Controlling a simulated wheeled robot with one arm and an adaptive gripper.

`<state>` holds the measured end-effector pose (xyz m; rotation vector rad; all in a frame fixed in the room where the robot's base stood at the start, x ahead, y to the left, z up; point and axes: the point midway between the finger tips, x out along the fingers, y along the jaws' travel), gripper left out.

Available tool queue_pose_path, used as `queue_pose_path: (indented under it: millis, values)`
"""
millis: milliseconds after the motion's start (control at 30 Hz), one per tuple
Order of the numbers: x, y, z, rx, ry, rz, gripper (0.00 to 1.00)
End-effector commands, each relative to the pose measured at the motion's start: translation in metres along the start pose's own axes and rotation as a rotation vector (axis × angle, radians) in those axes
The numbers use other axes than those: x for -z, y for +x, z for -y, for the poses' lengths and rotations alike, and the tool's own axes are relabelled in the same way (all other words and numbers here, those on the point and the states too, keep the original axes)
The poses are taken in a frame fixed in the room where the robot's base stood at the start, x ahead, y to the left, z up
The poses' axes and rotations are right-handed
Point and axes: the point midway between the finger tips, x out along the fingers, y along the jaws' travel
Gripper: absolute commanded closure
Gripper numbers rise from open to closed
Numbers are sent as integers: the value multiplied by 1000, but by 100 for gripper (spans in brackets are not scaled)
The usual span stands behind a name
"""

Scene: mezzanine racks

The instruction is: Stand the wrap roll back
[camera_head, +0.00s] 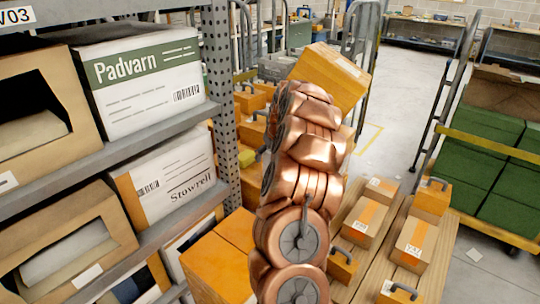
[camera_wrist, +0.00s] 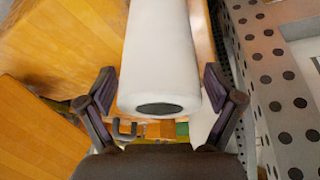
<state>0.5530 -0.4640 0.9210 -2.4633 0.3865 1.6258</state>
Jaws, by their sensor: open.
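The wrap roll (camera_wrist: 158,52) is a white cylinder with a dark hollow core in its end. In the wrist view it runs from the top edge down to the middle, its cored end towards my gripper. My gripper (camera_wrist: 159,78) is open, with one dark finger on each side of the roll and a visible gap to both. I cannot tell how far the roll reaches between the fingers. In the head view I make out neither roll nor gripper; my copper arm blocks the middle.
A rack upright (camera_head: 222,95) with holes stands left of my arm; it bears a Padvarn box (camera_head: 140,75) and a Stowrell box (camera_head: 168,178). A wooden platform (camera_head: 440,250) with several cartons lies right. A tilted orange carton (camera_head: 330,75) is behind my arm. Floor (camera_head: 400,100) is clear beyond.

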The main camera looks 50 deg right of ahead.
Motion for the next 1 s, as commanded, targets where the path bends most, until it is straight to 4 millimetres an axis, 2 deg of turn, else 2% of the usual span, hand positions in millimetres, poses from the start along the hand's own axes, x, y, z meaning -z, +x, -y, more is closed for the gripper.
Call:
queue_pose_path:
  millis: [367, 567, 800, 1000]
  values:
    - [1, -9, 0, 0, 0, -1, 9]
    - [2, -38, 0, -2, -1, -4, 9]
    - [2, -85, -1, -3, -1, -5, 9]
    - [2, -112, 0, -1, -1, -2, 9]
